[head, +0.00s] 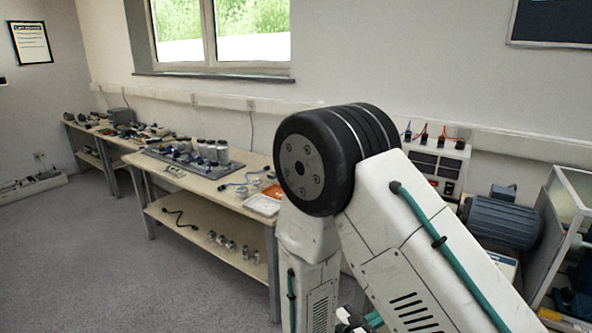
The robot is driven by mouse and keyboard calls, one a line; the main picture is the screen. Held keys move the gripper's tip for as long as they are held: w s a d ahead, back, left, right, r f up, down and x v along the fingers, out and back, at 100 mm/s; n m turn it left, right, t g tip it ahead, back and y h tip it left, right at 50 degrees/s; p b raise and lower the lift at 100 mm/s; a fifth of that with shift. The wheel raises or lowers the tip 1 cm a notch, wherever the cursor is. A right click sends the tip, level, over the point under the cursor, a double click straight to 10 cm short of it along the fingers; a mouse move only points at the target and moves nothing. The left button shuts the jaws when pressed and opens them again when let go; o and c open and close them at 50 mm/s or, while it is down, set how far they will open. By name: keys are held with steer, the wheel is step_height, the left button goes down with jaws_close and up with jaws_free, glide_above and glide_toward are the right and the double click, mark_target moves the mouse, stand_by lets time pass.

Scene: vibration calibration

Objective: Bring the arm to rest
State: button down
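My arm (400,235) stands in the right half of the head view. Its black round joint (318,160) is raised in front of the bench, and two white links with teal hoses run down from it. One link leans to the lower right and the other goes down beside it, out of the bottom edge. My gripper cannot be made out; the lower part of the arm is cut off or hidden behind the links.
A long wooden workbench (205,190) with a lower shelf runs along the wall, bearing parts, cables and an orange-white tray (262,204). A panel with switches (437,166), a blue motor (500,222) and a glass-sided case (567,240) stand at right. Grey floor (100,270) is clear at left.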

steer(key=s+d+r+m+g+y, duration=0.3)
steer(key=s+r+m+y, duration=0.4)
steer(key=s+r+m, duration=0.4)
steer(key=s+d+r+m+g+y, duration=0.3)
steer(key=s+r+m+y, duration=0.4)
steer(key=s+r+m, duration=0.3)
step_height(320, 180, up, 5)
steer(key=m+g, duration=0.1)
steer(key=m, duration=0.2)
steer(key=shift+s+r+y, duration=0.2)
steer(key=shift+s+y, duration=0.15)
steer(key=shift+y, duration=0.05)
